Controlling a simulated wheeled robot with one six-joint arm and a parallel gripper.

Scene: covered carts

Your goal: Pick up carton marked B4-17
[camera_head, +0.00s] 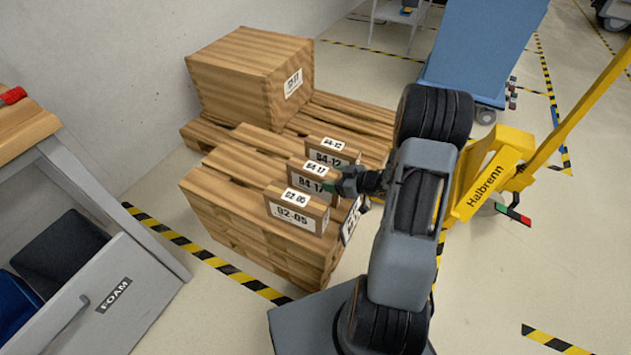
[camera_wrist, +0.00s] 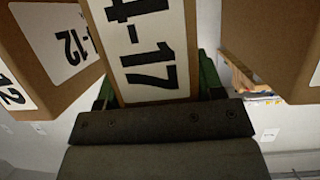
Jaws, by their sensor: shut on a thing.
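The carton marked B4-17 (camera_head: 307,176) is a small brown box with white labels. It stands in the middle of a row of three cartons on the wooden pallet stack. My gripper (camera_head: 335,187) reaches it from the right and is shut on it. In the wrist view the carton (camera_wrist: 150,50) fills the space between the green-edged fingers (camera_wrist: 155,88), its label reading "4-17". Whether its base touches the pallet is hidden.
Carton B4-12 (camera_head: 333,153) stands just behind and carton B2-05 (camera_head: 296,211) just in front, both close. A large wooden box (camera_head: 235,75) sits on the rear pallet. A yellow Halbrenn pallet truck (camera_head: 487,180) is at right. A grey FOAM drawer (camera_head: 110,295) stands open at left.

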